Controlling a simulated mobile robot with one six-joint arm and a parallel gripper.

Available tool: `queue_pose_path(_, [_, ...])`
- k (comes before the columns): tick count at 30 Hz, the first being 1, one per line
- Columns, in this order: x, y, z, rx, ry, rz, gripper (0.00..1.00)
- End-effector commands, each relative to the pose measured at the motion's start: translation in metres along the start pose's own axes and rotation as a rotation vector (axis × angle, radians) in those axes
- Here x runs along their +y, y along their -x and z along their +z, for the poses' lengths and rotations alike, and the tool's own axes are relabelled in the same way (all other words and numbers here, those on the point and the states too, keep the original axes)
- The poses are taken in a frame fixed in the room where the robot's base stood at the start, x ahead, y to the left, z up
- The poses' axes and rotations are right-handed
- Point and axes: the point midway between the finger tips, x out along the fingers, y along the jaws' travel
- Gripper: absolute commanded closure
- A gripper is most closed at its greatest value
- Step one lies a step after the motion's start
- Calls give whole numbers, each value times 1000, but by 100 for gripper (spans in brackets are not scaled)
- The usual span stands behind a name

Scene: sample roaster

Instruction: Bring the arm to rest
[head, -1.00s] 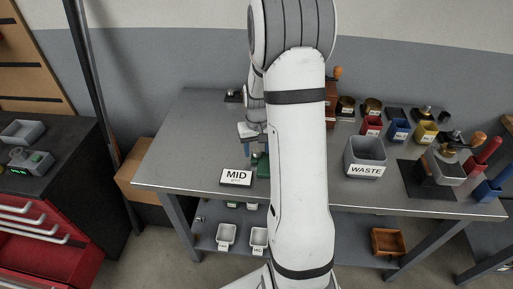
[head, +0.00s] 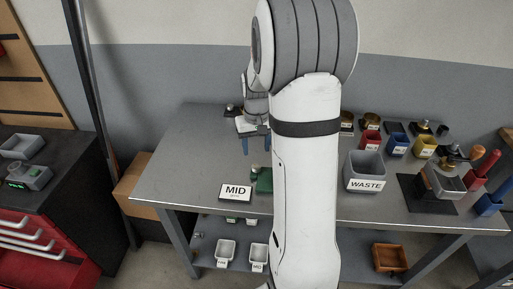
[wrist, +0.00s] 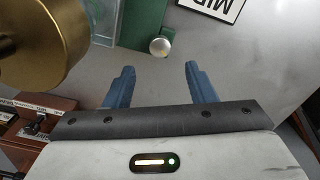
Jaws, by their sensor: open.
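My gripper (head: 254,147) points down above the left part of the grey metal table (head: 166,178), behind the MID sign in the head view. In the wrist view its two blue fingers (wrist: 156,85) stand apart with nothing between them. My white arm covers the middle of the table in the head view and hides what lies behind it.
The MID sign (head: 236,192) stands at the table's front edge, beside a green object (head: 264,183). A WASTE bin (head: 364,172) and several coloured cups stand at right. In the wrist view a brass round part (wrist: 40,50) looms close at upper left.

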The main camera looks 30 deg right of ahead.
Motion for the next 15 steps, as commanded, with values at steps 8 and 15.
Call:
queue_pose_path(8, [0,0,0,0,0,0,50])
queue_pose_path(15, [-24,31,27,39,36,3,50])
